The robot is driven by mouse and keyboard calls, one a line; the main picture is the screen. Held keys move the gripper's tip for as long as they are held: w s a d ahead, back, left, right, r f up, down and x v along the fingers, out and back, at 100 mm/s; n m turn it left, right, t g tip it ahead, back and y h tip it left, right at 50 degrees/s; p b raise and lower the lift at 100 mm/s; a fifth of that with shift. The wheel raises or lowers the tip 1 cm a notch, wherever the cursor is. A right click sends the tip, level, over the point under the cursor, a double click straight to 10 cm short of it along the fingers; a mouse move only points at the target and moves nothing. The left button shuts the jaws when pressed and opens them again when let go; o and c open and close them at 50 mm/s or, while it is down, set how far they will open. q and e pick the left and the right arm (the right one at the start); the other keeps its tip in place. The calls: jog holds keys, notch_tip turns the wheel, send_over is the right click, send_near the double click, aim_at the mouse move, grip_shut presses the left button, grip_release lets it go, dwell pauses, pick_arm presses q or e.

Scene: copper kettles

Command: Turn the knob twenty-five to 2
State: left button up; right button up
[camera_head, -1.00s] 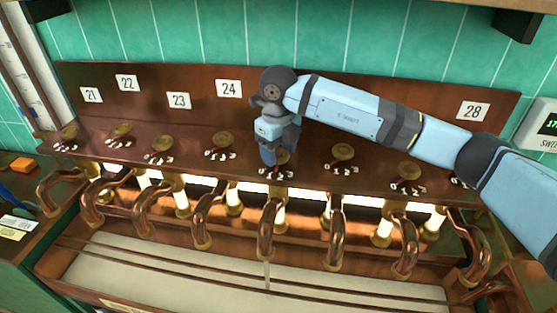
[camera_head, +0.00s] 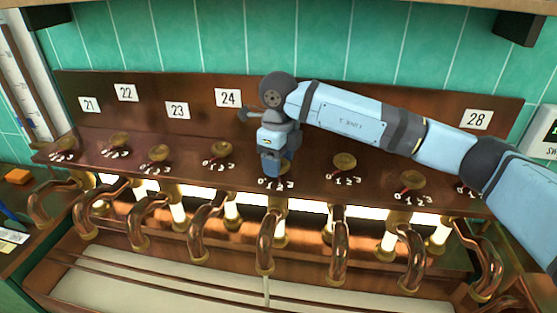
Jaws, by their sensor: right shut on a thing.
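My right gripper (camera_head: 274,172) reaches down in front of the copper panel and is shut on the brass knob (camera_head: 284,169) to the right of the one below label 24. The gripper covers most of this knob. The white dial numbers (camera_head: 273,184) below it are partly covered, so I cannot read its setting. The number label for this knob is hidden behind my arm. A thin pale stream (camera_head: 266,290) runs down from the copper spout (camera_head: 267,243) below this knob. My left gripper is not in view.
Other brass knobs stand on both sides, one below label 24 (camera_head: 221,149) and one just right of my gripper (camera_head: 344,161). Labels 21, 22, 23 and 28 (camera_head: 477,119) show. Several curved copper pipes line the front above a pale trough (camera_head: 150,289).

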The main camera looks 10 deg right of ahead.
jog(key=o, duration=0.9)
jog(key=shift+r, duration=0.15)
notch_tip(320, 180, up, 12)
jog(key=shift+f+b, duration=0.1)
jog(key=shift+b, duration=0.55)
jog(key=shift+s+f, duration=0.1)
